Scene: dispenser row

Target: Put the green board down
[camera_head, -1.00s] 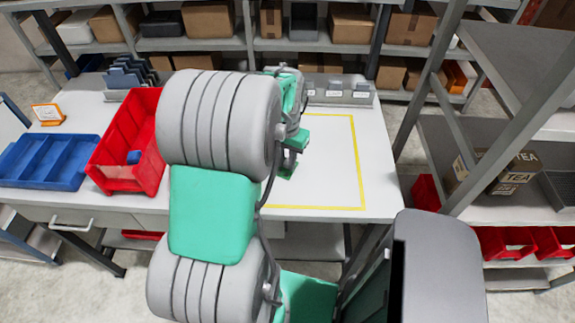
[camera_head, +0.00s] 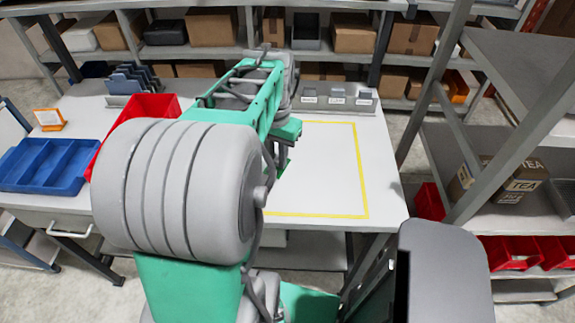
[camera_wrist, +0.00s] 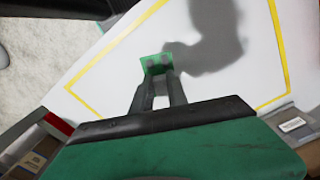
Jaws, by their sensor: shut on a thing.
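The green board (camera_wrist: 157,64) is a small flat green piece at the fingertips in the wrist view. My gripper (camera_wrist: 157,78) is shut on it, with its two dark fingers close together. Behind the board lies the white tabletop inside a yellow outline (camera_wrist: 115,44), and a dark shadow falls there to the right. I cannot tell the exact gap between board and table. In the head view the yellow outline (camera_head: 361,170) is on the right part of the table, and my arm hides most of the gripper and board.
The outlined area of the white table (camera_head: 390,185) looks bare where visible. A red bin (camera_head: 150,106) and a blue divided tray (camera_head: 45,165) stand at the left. A grey rack (camera_head: 115,80) of dark pieces and a grey dispenser row (camera_head: 338,104) stand along the back.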

